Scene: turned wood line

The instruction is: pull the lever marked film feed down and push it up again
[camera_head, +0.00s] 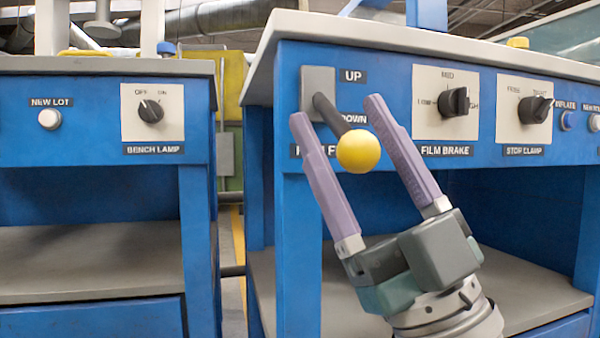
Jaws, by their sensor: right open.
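The film feed lever (331,112) is a dark rod with a yellow ball knob (358,151), coming out of a grey plate (317,80) on the blue panel. Its rod slants down and to the right in the picture, with the knob below the DOWN label. The name label (300,151) under the plate is partly hidden by my gripper and the knob. My right gripper (336,112) is open, with one purple finger on each side of the lever and knob. I cannot tell whether either finger touches it. My left gripper is out of view.
To the right on the same panel are the film brake knob (454,102), the stop clamp knob (538,109) and push buttons. A separate left bench carries the bench lamp knob (150,111) and the new lot button (49,119). A grey shelf (530,290) lies below the panel.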

